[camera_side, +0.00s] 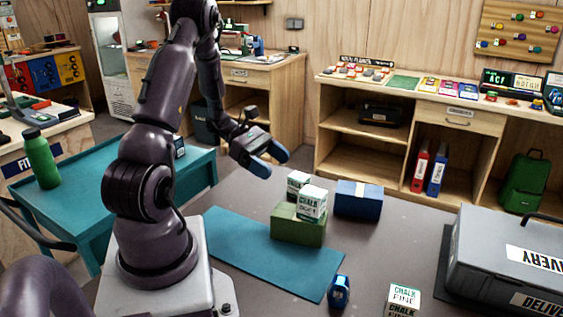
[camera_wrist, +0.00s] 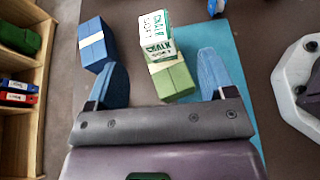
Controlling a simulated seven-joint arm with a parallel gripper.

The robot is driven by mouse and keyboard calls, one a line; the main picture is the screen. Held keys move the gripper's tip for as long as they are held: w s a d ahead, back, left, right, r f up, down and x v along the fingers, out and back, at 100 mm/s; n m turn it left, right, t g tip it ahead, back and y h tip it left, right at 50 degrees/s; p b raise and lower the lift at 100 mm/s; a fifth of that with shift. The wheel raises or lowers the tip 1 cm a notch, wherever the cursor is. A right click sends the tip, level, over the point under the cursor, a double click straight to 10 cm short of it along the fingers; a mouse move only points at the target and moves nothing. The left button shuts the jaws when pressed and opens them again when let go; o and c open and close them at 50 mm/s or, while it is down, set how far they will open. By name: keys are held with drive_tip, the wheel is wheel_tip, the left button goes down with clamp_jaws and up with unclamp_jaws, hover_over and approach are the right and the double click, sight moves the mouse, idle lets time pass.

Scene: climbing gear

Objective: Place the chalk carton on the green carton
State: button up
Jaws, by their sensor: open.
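The green carton (camera_side: 290,228) stands on the blue mat and also shows in the wrist view (camera_wrist: 177,84). A white chalk carton (camera_side: 311,205) with green print sits on its top near the front edge. A second chalk carton (camera_side: 297,183) shows just behind; I cannot tell whether it rests on the green carton. The wrist view shows white chalk faces (camera_wrist: 158,42) marked SOFT against the green carton. My gripper (camera_side: 273,159) is open and empty, above and behind the cartons in the side view, with its fingers apart in the wrist view (camera_wrist: 162,76).
A blue box (camera_side: 359,200) with a pale band stands close right of the green carton. Another chalk carton (camera_side: 404,299) and a small blue item (camera_side: 340,291) are in front. A grey case (camera_side: 510,255) stands right. The blue mat (camera_side: 235,237) has bare room.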

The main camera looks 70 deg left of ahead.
drive_tip(key=s+d+r+m+g+y, duration=0.1)
drive_tip(key=d+r+m+y, duration=0.3)
drive_tip(key=d+r+m, duration=0.5)
drive_tip(key=s+d+r+m+g+y, duration=0.2)
drive_tip(key=s+d+r+m+y, duration=0.2)
drive_tip(key=d+r+m, duration=0.4)
drive_tip(key=d+m+y, duration=0.1)
drive_tip(key=d+m, duration=0.4)
drive_tip(key=m, duration=0.4)
drive_tip(key=shift+d+r+y, duration=0.3)
drive_tip(key=shift+r, duration=0.1)
